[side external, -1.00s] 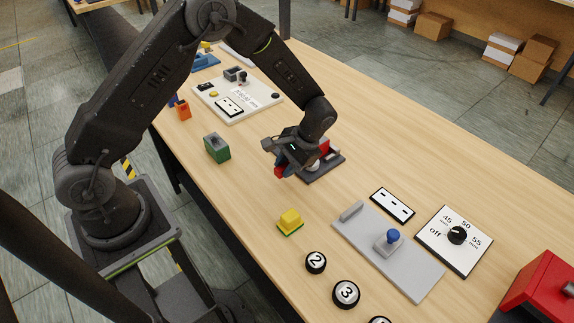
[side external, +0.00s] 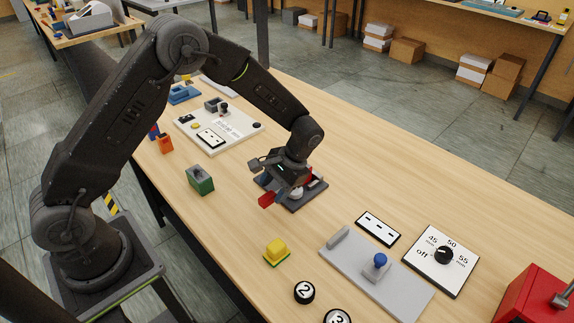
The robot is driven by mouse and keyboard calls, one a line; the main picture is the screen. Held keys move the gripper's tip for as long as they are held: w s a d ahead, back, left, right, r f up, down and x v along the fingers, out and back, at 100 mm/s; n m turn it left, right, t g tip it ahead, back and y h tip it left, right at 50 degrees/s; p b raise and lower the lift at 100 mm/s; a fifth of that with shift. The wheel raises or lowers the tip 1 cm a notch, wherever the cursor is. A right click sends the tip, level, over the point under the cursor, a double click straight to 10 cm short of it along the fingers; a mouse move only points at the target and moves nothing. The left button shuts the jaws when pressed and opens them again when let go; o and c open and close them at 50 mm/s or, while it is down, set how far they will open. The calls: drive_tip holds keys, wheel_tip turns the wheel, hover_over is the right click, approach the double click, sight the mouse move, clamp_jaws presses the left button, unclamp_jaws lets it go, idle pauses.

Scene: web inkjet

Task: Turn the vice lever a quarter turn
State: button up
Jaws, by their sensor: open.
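A small device on a dark base plate (side external: 312,199) sits on the wooden bench under my gripper, and I take it to be the vice. A pale round part (side external: 296,193) shows on it. My gripper (side external: 288,188) is open, low over the device's left side, with a red piece (side external: 267,200) at its left and red at its right. I cannot tell whether these red pieces are fingertips or parts of the device. The wrist and gripper hide much of the device and the lever, and contact cannot be told.
A grey plate with a blue knob (side external: 380,260), a dial panel (side external: 440,262) and a red box (side external: 530,295) are to the right. Bare bench lies behind the device.

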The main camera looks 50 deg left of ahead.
drive_tip(key=v, duration=1.1)
drive_tip(key=shift+r, duration=0.1)
drive_tip(key=s+a+r+t+h, duration=0.2)
drive_tip(key=s+r+t, duration=0.3)
drive_tip(key=s+r, duration=0.65)
drive_tip(key=s+r+t, duration=0.1)
drive_tip(key=s+t, duration=0.1)
drive_tip(key=s, duration=0.4)
drive_tip(key=s+r+t+h, duration=0.1)
drive_tip(key=s+r+t, duration=0.1)
drive_tip(key=s, duration=0.4)
drive_tip(key=shift+s+a+r+t, duration=0.15)
drive_tip(key=shift+a+r+t, duration=0.15)
drive_tip(key=shift+a+t, duration=0.25)
